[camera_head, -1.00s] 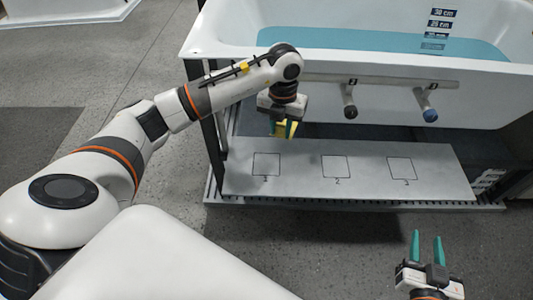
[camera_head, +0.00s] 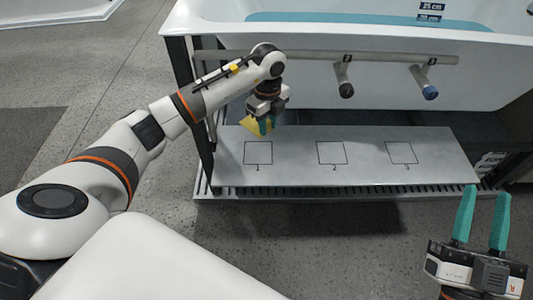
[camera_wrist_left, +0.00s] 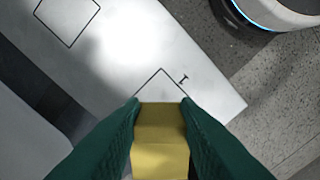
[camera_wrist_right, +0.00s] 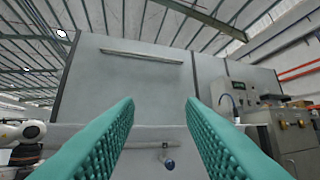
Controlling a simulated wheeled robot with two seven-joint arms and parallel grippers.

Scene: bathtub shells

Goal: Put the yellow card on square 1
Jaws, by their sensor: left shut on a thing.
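The yellow card (camera_head: 252,128) is held in my left gripper (camera_head: 266,124), tilted, a little above the grey board's left end. In the left wrist view the yellow card (camera_wrist_left: 160,140) sits between both green fingers, which are shut on it. Square 1 (camera_head: 258,153) is an outlined box on the board, just in front of and below the card. In the left wrist view the card and fingers cover part of square 1 (camera_wrist_left: 158,85). My right gripper (camera_head: 482,216) is open and empty at the lower right, fingers pointing up. Its spread fingers show in the right wrist view (camera_wrist_right: 160,125).
The board (camera_head: 295,160) also carries square 2 (camera_head: 331,153) and square 3 (camera_head: 402,153), both bare. The white bathtub (camera_head: 300,80) stands behind, with a rail (camera_head: 400,58) and two knobs along its front. Open floor (camera_head: 330,240) lies in front.

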